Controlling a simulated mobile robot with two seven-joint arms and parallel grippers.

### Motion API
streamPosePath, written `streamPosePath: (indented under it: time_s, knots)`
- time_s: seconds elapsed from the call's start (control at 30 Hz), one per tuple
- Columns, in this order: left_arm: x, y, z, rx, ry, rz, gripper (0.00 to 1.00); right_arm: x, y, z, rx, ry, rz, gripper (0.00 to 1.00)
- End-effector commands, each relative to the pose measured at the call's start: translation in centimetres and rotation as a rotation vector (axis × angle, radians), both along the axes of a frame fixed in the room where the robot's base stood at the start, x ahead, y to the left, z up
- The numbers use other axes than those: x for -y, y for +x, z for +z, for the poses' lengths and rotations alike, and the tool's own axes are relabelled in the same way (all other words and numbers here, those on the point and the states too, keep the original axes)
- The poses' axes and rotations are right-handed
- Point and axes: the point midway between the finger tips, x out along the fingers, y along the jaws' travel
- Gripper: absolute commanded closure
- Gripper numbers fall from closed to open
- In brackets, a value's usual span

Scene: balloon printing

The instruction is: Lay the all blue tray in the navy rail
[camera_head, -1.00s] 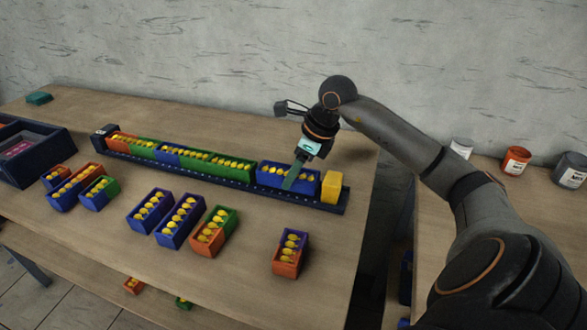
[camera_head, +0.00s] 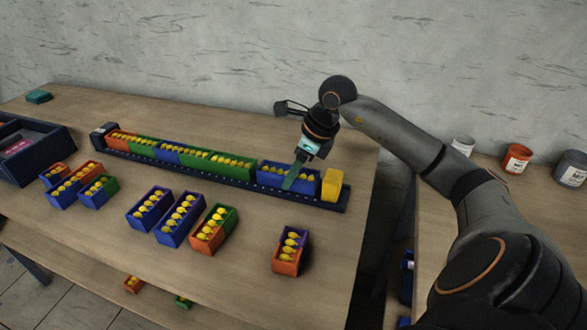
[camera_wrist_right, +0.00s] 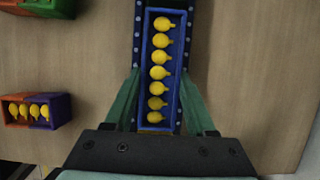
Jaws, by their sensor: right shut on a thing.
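An all blue tray (camera_head: 267,176) with a row of several yellow balloons is at the right part of the navy rail (camera_head: 225,178), lined up along it. My right gripper (camera_head: 292,181) is shut on this tray, with its green fingers on the two long sides. In the right wrist view the tray (camera_wrist_right: 148,75) lies lengthwise between the fingers, over the rail (camera_wrist_right: 138,40). Whether its base rests fully on the rail floor I cannot tell. My left gripper is not in view.
Several coloured trays fill the rail to the left, beside a green tray (camera_head: 232,170). A yellow block (camera_head: 331,185) stands at the rail's right end. Loose trays, including an orange and purple one (camera_head: 286,264), stand in front. A dark bin (camera_head: 50,165) is at left.

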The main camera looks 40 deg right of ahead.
Motion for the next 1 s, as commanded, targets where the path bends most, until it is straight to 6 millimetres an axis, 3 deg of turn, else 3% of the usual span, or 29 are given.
streamPosePath:
  time_s: [0.43, 0.47, 0.77, 1.0]
  knots:
    - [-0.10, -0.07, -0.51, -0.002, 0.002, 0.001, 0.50, 0.00, -0.01, -0.48, 0.000, 0.000, 0.000, 1.00]
    - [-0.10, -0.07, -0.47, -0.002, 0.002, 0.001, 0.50, 0.00, 0.00, -0.43, 0.000, 0.000, 0.000, 0.42]
    - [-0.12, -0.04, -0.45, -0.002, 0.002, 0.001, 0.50, -0.02, -0.01, -0.44, 0.000, 0.000, 0.000, 0.09]
    - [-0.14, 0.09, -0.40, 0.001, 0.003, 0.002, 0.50, -0.02, -0.02, -0.48, -0.001, 0.000, 0.000, 0.09]
